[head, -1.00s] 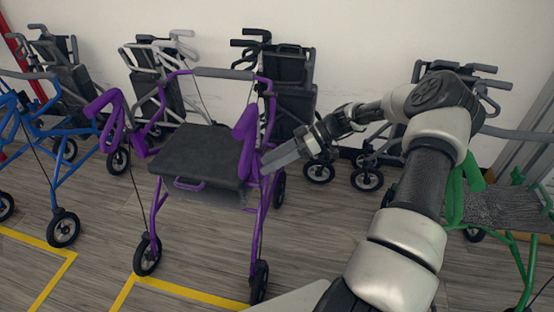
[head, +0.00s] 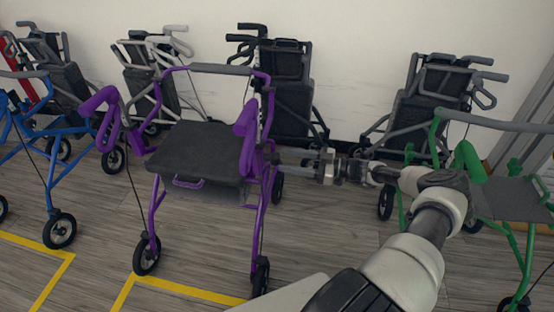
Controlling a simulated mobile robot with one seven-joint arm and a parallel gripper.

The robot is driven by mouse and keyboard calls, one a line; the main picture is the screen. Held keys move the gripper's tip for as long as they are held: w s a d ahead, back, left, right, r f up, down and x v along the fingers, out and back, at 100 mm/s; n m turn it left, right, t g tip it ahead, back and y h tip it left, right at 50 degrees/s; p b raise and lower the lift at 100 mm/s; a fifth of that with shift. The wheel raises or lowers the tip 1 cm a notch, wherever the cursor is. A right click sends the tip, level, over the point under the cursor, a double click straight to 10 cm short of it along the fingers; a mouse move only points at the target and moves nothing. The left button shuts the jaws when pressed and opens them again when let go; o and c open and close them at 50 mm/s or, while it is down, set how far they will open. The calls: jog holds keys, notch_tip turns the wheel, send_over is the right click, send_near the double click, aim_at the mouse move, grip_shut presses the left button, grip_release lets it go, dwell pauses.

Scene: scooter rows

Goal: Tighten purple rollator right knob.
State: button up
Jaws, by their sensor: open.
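The purple rollator (head: 255,225) stands upright and unfolded left of centre, with a dark seat (head: 200,148), thick purple handles and a grey back bar. Its right knob is too small to make out; dark fittings show on the right side frame near the seat's edge. My gripper (head: 290,168) is just right of that side frame at about seat height. Its fingers point left toward the frame, are open and hold nothing. A small gap seems to lie between the fingertips and the purple tube, but contact is hard to judge.
A blue rollator (head: 75,178) stands at left and a green rollator (head: 512,245) at right. Several folded grey and black rollators (head: 285,95) line the wall. Yellow floor lines (head: 190,290) run in front.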

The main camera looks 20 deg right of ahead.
aim_at(277, 158)
jog(key=shift+x, duration=2.15)
jog(key=shift+c, duration=0.4)
jog(key=c, duration=1)
